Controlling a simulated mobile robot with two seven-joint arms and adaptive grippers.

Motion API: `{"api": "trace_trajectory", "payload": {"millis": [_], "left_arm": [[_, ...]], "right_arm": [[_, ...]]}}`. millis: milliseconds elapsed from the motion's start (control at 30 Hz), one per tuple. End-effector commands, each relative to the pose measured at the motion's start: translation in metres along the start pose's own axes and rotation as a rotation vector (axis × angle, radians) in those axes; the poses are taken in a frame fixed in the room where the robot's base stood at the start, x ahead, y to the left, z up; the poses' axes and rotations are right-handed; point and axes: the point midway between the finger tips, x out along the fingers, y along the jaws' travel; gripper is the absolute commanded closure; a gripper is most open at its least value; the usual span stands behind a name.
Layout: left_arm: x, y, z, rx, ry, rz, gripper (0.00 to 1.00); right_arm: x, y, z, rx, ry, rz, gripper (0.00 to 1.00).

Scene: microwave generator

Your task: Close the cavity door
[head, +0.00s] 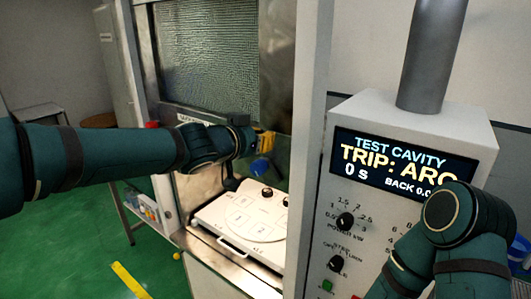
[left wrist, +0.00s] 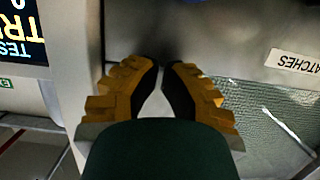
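The cavity door (head: 207,50) is a metal-framed panel with a mesh window, raised over the upper part of the cabinet front. The opening below it is uncovered. My left gripper (head: 265,142), with yellow fingers, is at the door's lower rail, near the right side of the opening. In the left wrist view the fingertips (left wrist: 165,66) are drawn together with nothing visible between them. The door's mesh (left wrist: 265,125) and metal frame show beyond them; I cannot tell whether they touch. My right arm shows at lower right in the head view; its gripper is out of view.
The control panel (head: 412,165), reading "TRIP: ARC", stands to the right. A stool (head: 38,113) and side shelf (head: 143,212) are at left.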

Motion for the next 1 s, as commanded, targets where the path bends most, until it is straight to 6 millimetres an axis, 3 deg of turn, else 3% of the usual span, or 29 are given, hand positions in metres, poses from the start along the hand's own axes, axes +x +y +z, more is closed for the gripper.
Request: {"api": "trace_trajectory", "payload": {"millis": [100, 400, 1000], "left_arm": [[0.020, 0.002, 0.004, 0.001, -0.002, 0.002, 1.00], [0.025, 0.000, 0.035, 0.001, 0.000, 0.000, 1.00], [0.028, -0.001, 0.042, 0.000, -0.001, 0.000, 1.00]], "right_arm": [[0.002, 0.001, 0.000, 0.000, 0.000, 0.000, 0.61], [0.017, 0.007, 0.003, 0.003, 0.001, 0.001, 0.61], [0.020, 0.008, 0.003, 0.004, 0.003, 0.001, 0.61]]}}
